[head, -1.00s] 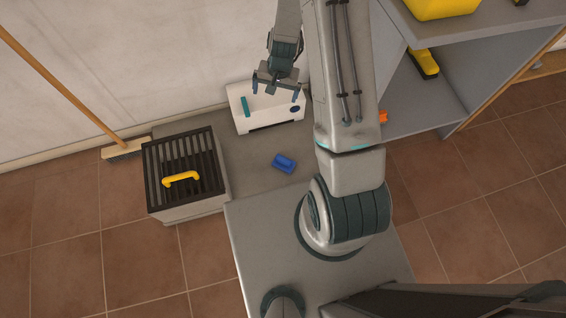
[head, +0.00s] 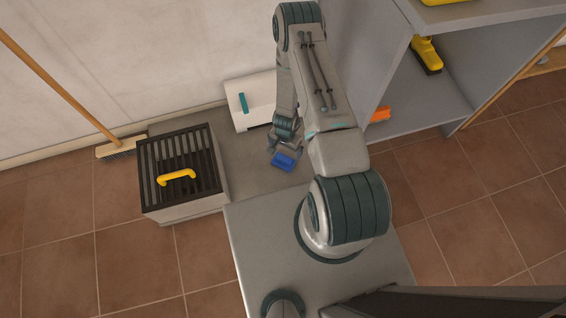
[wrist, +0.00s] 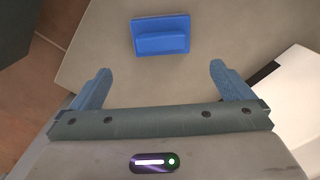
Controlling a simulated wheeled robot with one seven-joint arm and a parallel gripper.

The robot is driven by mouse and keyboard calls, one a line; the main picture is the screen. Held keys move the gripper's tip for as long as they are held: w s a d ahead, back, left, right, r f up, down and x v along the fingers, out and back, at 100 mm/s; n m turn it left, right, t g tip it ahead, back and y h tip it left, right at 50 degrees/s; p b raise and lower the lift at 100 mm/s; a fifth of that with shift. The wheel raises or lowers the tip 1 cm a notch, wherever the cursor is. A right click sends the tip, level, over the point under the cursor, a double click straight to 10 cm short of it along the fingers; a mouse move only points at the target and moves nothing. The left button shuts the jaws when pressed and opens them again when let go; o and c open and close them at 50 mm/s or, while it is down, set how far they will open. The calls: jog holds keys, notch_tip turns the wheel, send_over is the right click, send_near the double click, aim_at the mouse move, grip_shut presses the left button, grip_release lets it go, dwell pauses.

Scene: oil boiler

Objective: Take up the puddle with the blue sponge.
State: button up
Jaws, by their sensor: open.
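The blue sponge (head: 283,161) lies on the grey slab (head: 240,165) between the grated box and my base. It is a flat blue pad with a raised blue grip, seen whole in the wrist view (wrist: 161,36). My gripper (wrist: 158,88) is open and empty, its two blue fingers spread apart. The sponge lies beyond the fingertips in the wrist view, not between them. In the head view my gripper (head: 285,145) is just behind the sponge, partly hidden by my arm. I cannot make out a puddle in either view.
A white box (head: 257,95) is behind, by the wall. A broom (head: 60,80) leans at left. A grey shelf (head: 425,105) with an orange item (head: 380,114) stands at right.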

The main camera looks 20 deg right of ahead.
aim_at(283, 158)
notch_tip(283, 158, down, 4)
jog(key=shift+f+b, duration=0.25)
jog(key=shift+b, duration=0.25)
jog(key=f, duration=0.1)
jog(key=f+b, duration=0.1)
jog(key=f, duration=0.1)
jog(key=a+f+b, duration=0.1)
jog(key=f, duration=0.1)
jog(key=shift+s+f, duration=0.1)
jog(key=shift+s, duration=0.15)
jog(key=c, duration=0.9)
jog(key=shift+r, duration=0.2)
notch_tip(283, 158, up, 4)
jog(key=shift+r+p, duration=0.25)
jog(key=shift+p, duration=0.75)
jog(key=s+d+r+p, duration=0.3)
jog(key=d+r, duration=0.3)
jog(key=d, duration=0.5)
jog(key=shift+s+r, duration=0.15)
jog(key=shift+s, duration=0.2)
